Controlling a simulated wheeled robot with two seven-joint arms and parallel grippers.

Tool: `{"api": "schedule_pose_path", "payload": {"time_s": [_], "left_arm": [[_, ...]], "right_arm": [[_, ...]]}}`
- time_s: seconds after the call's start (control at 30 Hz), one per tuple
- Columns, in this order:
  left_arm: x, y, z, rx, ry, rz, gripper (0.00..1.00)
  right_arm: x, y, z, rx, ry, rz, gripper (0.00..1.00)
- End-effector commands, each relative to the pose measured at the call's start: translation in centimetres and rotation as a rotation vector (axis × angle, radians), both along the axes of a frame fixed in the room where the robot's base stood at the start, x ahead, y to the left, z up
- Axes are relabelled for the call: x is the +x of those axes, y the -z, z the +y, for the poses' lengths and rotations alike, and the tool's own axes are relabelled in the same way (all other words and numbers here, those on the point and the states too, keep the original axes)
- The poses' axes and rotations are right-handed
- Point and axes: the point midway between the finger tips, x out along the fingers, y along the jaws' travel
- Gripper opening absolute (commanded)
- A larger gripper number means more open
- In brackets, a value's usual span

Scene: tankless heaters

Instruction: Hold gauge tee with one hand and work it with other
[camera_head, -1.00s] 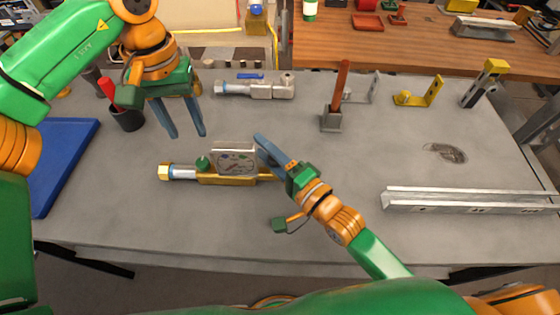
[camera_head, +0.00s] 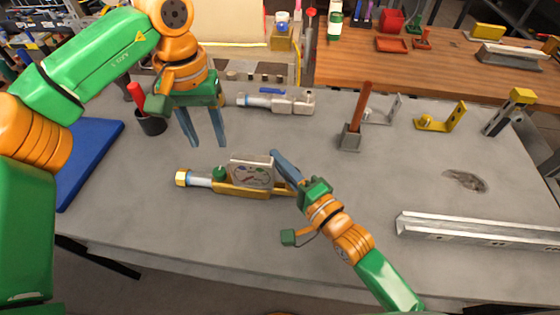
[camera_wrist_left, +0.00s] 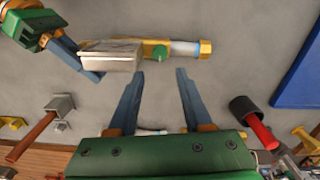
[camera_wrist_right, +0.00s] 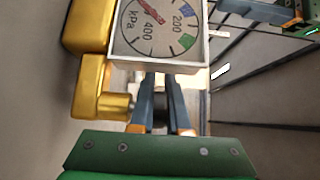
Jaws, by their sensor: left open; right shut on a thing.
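The gauge tee lies on the grey bench in the head view, with a brass body (camera_head: 228,190), a white boxed dial (camera_head: 251,173), a green knob (camera_head: 219,173) and a brass nut (camera_head: 182,178) at its left end. My right gripper (camera_head: 283,168) is shut on the tee's right end; the exact grip is partly hidden behind the dial box. The right wrist view shows the dial (camera_wrist_right: 158,28) close up beside the fingers. My left gripper (camera_head: 208,144) is open and empty, behind the knob and nut. In the left wrist view, the green knob (camera_wrist_left: 159,52) is just beyond its fingertips.
A silver valve fitting (camera_head: 278,103) lies behind the tee. A red-handled tool stands in a dark cup (camera_head: 151,124) near a blue mat (camera_head: 90,158). A wooden-handled tool (camera_head: 352,130), yellow brackets (camera_head: 442,120) and a metal rail (camera_head: 480,230) are at right. The front bench is clear.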

Motion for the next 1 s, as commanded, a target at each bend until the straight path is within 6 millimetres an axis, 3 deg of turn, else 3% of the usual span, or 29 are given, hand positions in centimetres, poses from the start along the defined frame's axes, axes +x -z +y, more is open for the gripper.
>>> {"api": "schedule_pose_path", "payload": {"time_s": [0.93, 1.0], "left_arm": [[0.0, 0.0, 0.0, 0.0, 0.0, 0.0, 0.5], [0.0, 0.0, 0.0, 0.0, 0.0, 0.0, 0.67]], "right_arm": [[0.01, 0.02, -0.01, -0.001, 0.0, 0.001, 0.0], [0.01, 0.02, -0.01, -0.001, 0.0, 0.001, 0.0]]}}
